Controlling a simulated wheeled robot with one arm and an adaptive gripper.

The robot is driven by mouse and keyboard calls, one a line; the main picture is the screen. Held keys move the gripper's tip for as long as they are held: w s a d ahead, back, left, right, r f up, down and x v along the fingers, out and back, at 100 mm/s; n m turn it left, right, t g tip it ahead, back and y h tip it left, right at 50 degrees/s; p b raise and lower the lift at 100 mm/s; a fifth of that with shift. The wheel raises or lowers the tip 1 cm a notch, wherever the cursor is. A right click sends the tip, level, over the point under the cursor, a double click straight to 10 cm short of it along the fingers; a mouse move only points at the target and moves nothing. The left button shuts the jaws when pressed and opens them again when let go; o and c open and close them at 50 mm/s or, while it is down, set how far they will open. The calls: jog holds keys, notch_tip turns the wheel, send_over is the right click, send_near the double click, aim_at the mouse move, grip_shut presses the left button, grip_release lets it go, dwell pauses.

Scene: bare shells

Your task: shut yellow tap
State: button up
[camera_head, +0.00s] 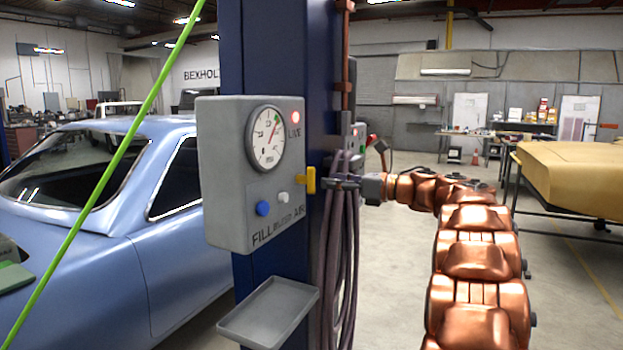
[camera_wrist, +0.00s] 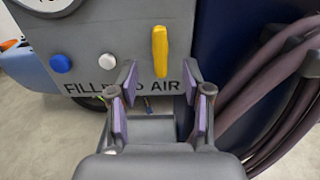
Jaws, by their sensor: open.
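The yellow tap (camera_head: 311,181) is a small lever at the right edge of a grey air box (camera_head: 223,150) on a dark blue column. In the wrist view the yellow tap (camera_wrist: 160,50) stands upright above the lettering on the box face. My gripper (camera_head: 335,184) comes in from the right, close beside the tap. In the wrist view my gripper (camera_wrist: 160,88) is open and empty, its two purple-padded fingers apart. The tap shows between and beyond the fingertips. I see no contact.
A blue button (camera_head: 263,208) and a white button (camera_head: 283,197) sit left of the tap. A dial gauge (camera_head: 266,138) is above, a grey tray (camera_head: 268,312) below. Purple-brown hoses (camera_head: 338,250) hang at the column's right. A blue car (camera_head: 130,220) stands left.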

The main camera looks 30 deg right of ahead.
aim_at(315, 178)
jog(key=p+x, duration=0.1)
jog(key=x, duration=0.5)
jog(key=shift+w+a+p, duration=0.15)
jog(key=shift+w+p, duration=0.1)
jog(key=shift+p, duration=0.15)
grip_shut()
